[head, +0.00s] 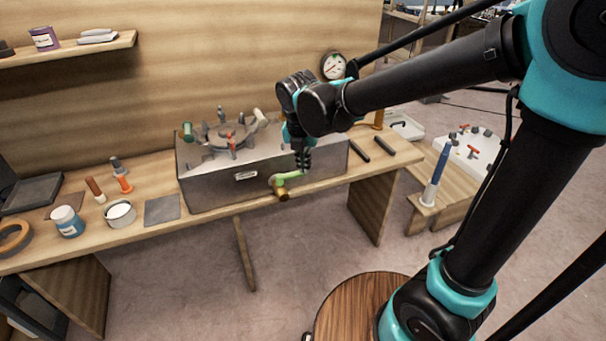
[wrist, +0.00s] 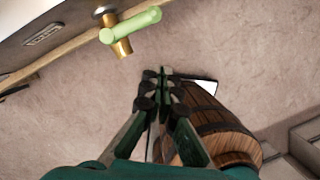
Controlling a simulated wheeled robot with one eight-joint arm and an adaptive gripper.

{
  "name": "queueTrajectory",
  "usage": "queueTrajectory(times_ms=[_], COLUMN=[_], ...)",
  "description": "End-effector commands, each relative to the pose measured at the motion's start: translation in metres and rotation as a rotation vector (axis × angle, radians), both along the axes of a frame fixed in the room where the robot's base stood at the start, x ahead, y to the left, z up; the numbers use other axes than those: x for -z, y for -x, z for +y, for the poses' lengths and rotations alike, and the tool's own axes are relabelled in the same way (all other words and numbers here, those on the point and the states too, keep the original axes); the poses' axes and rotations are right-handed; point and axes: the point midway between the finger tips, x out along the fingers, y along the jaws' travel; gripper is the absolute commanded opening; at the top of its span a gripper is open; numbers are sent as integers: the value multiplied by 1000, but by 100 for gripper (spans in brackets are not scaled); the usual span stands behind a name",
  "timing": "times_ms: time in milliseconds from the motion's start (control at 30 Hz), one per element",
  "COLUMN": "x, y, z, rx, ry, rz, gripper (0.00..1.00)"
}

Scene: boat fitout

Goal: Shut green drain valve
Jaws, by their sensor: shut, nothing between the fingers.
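The green drain valve handle (head: 290,176) sits on a brass valve body (head: 282,193) low on the front of the grey metal tank (head: 215,187). In the wrist view the green handle (wrist: 135,24) lies at upper left, crosswise to the brass spout (wrist: 122,47). My gripper (head: 303,166) appears just above the handle in the head view, in front of the tank. In the wrist view my gripper (wrist: 162,74) has its fingertips together and empty, apart from the valve, to its lower right. Whether it is nearer than the handle is hard to tell in the head view.
The tank stands on a wooden bench (head: 140,225) with jars and tools at left. A pressure gauge (head: 333,66) is behind it. A wooden barrel (wrist: 215,125) stands on the floor below my gripper. Open floor lies in front of the bench.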

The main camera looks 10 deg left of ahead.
Motion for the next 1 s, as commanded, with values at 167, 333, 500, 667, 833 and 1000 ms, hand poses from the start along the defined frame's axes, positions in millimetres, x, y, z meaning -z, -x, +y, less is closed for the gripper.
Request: queueTrajectory(times_ms=[167, 333, 500, 667, 833, 1000], x=[-25, -36, -38, -38, -34, -16], y=[5, 7, 8, 8, 5, -3], z=[-3, -4, -5, -5, -16, -65], rx=[0, 0, 0, 0, 78, 454], ry=[0, 0, 0, 0, -20, -120], rz=[0, 0, 0, 0, -2, -11], gripper=[0, 0, 0, 0, 0, 0])
